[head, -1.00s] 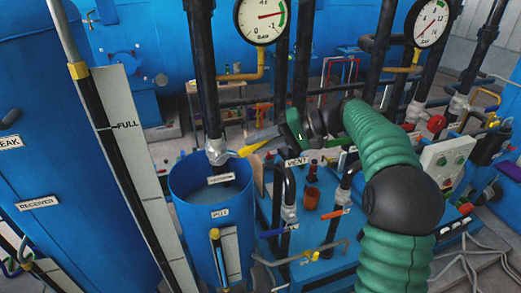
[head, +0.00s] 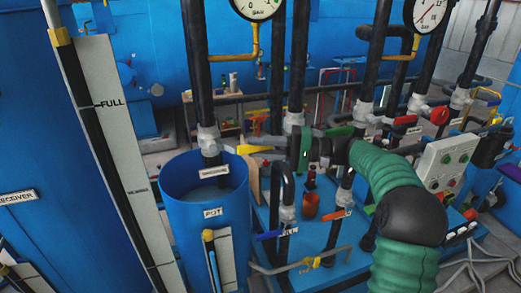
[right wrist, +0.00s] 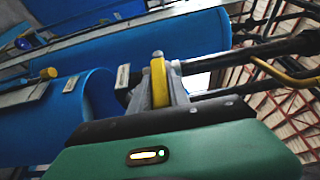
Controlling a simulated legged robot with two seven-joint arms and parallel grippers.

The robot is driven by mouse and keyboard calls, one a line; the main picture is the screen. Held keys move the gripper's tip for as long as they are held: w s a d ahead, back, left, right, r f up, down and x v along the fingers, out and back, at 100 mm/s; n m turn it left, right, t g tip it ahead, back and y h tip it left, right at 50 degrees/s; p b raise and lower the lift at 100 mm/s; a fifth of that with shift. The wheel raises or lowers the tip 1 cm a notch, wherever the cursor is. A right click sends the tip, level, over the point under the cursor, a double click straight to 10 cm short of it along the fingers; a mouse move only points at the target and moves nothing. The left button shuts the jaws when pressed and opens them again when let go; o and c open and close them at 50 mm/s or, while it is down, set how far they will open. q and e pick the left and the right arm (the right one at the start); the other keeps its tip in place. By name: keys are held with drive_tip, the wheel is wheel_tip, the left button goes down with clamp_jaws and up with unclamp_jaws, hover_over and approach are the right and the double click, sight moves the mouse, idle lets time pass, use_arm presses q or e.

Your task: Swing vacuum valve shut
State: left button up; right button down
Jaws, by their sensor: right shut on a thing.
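A valve with a yellow lever handle (head: 250,149) sits on the black pipe above the blue pot (head: 192,240). A small label (head: 215,171), too blurred to read surely, hangs just below this valve. My right gripper (head: 268,147) comes in from the right and is shut on the yellow handle, which lies nearly level and points right, across the pipe. In the right wrist view the yellow handle (right wrist: 158,78) stands between the two grey fingers. The fingers hide part of the handle. My left gripper is not in view.
A vacuum gauge (head: 258,6) is at the top. Other valves stand close by, with a blue handle (head: 270,235), an orange handle (head: 337,214) and red handles (head: 405,120). Several upright black pipes crowd around my right gripper. A control box (head: 447,163) stands at the right.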

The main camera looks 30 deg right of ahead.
drive_tip(key=shift+f, duration=0.2)
drive_tip(key=c, duration=1.4)
unclamp_jaws()
drive_tip(key=shift+o, duration=0.8)
drive_tip(key=shift+w, duration=0.35)
drive_tip(key=shift+s+d, duration=0.2)
drive_tip(key=shift+s, duration=0.05)
drive_tip(key=b+v, duration=0.3)
drive_tip(key=v, duration=1.3)
drive_tip(key=shift+d, duration=0.25)
drive_tip(key=shift+a+f, duration=0.1)
drive_tip(key=shift+a, duration=0.05)
